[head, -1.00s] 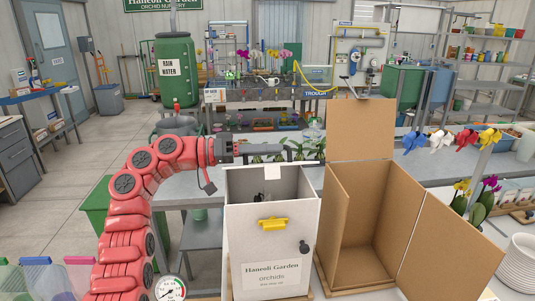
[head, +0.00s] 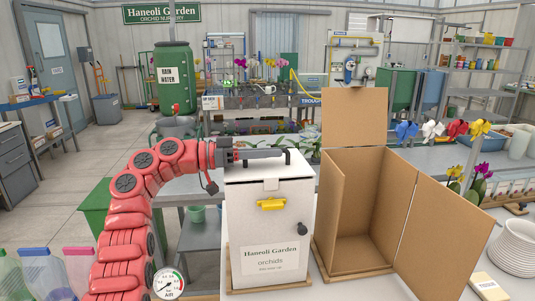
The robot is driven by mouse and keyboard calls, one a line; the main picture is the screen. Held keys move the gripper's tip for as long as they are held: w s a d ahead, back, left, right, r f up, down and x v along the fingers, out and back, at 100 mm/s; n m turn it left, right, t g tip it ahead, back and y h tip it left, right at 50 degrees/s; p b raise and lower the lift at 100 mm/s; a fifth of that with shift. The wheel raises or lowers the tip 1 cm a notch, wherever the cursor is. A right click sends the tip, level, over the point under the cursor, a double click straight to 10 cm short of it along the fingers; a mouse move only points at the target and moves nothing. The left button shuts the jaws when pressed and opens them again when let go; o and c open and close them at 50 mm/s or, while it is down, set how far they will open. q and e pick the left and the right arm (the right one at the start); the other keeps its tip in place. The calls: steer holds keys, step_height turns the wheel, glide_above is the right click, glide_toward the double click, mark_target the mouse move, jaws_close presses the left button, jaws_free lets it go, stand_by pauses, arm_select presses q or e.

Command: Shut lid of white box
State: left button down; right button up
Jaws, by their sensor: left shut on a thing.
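The white box (head: 270,225) labelled "Haneoli Garden orchids" stands at the centre front of the table, with a yellow latch (head: 271,204) and a dark knob on its front. Its white lid (head: 262,171) lies over the top, flat or nearly so, and hides the inside. A small tab hangs at the lid's front edge above the latch. My left gripper (head: 284,156) is at the top of the lid, shut on what looks like its dark handle; the fingertips are hard to make out. My right gripper is not in view.
An open cardboard box (head: 360,220) with raised flaps stands close on the right of the white box. Stacked white pots (head: 514,247) and orchids are farther right.

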arm_select(q)
steer(key=shift+s+f+m, duration=0.1)
steer(key=shift+f+m, duration=0.15)
steer(key=shift+m, duration=0.05)
steer(key=c, duration=0.9)
jaws_free()
steer(key=shift+s+a+b, duration=0.3)
steer(key=shift+s+a, duration=0.25)
steer(key=shift+a, duration=2.3)
steer(key=shift+s+a+b, duration=0.3)
steer(key=shift+s+a, duration=0.3)
steer(key=shift+a, duration=2.2)
steer(key=shift+s+a+b, duration=0.3)
steer(key=shift+s+a, duration=0.25)
steer(key=shift+a, duration=2.3)
